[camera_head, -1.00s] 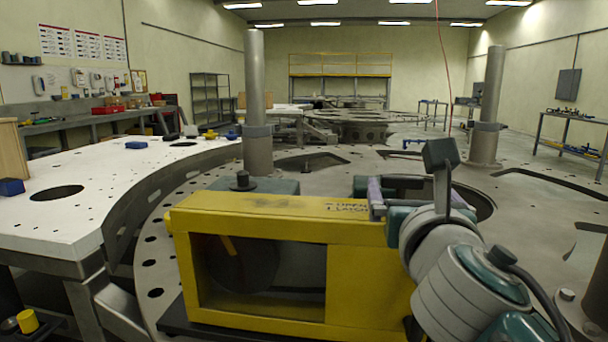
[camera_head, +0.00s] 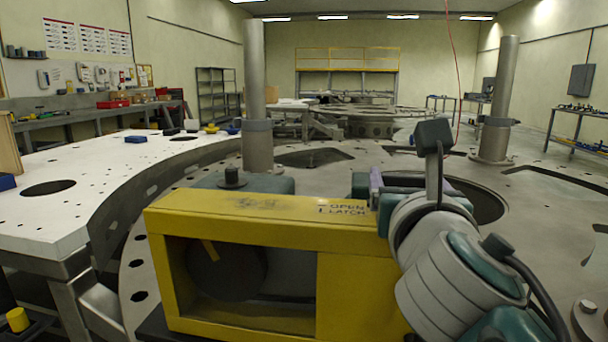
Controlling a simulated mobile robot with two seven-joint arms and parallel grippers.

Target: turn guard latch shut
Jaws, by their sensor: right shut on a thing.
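The yellow guard (camera_head: 365,290) is a box-like frame in the front middle, with an open window and a dark round disc (camera_head: 225,272) inside. Its top face carries the words OPEN and LATCH. My right gripper (camera_head: 377,190) comes in from the right, with purple-grey fingers at the guard's far top edge, just right of the lettering. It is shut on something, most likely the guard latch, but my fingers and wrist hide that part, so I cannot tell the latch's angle. My left gripper is not in view.
A grey post (camera_head: 256,100) stands behind the guard and another post (camera_head: 498,100) at the right. A white curved table (camera_head: 90,185) with holes fills the left. The round floor plate (camera_head: 545,215) has large openings. A small yellow cylinder (camera_head: 17,319) shows at bottom left.

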